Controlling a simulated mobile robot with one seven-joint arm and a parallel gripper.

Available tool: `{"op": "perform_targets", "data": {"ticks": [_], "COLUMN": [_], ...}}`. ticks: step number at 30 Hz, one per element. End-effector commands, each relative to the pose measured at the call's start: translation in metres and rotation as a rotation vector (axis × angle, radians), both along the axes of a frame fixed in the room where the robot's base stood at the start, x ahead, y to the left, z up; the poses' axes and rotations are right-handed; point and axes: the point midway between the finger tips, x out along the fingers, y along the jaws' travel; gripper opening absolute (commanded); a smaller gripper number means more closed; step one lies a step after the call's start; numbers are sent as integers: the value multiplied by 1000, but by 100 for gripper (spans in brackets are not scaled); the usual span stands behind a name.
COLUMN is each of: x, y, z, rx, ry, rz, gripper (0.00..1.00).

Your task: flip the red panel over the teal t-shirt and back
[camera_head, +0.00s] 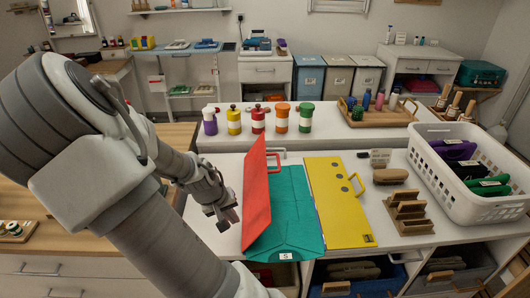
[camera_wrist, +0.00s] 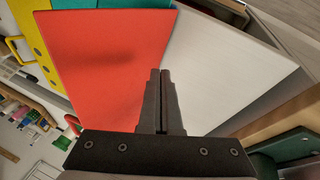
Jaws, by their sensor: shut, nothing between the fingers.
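The red panel (camera_head: 257,198) is raised at a steep tilt along the left side of the teal t-shirt (camera_head: 293,215). My gripper (camera_head: 228,216) is just left of the red panel, low over the table. In the wrist view its fingers (camera_wrist: 160,75) are shut and empty, with the red panel (camera_wrist: 100,60) filling the left and bare table (camera_wrist: 225,60) on the right. I cannot tell whether the fingers touch the panel.
A yellow panel (camera_head: 338,203) lies flat right of the t-shirt. Further right are a brush (camera_head: 390,175), a wooden rack (camera_head: 408,212) and a white basket (camera_head: 480,190) of folded clothes. Several colored bottles (camera_head: 258,120) stand behind.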

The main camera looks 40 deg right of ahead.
Motion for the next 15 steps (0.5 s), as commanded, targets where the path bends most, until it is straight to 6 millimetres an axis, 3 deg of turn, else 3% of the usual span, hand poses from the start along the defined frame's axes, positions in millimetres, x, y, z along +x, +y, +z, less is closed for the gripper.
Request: {"op": "perform_targets", "data": {"ticks": [5,9,15], "x": [8,21,45], "y": [-41,-69,-90], "z": [27,60,111], "rx": [-209,-388,-602], "ry": [-1,-24,-73], "rz": [6,32,87], "gripper": [0,0,0]}}
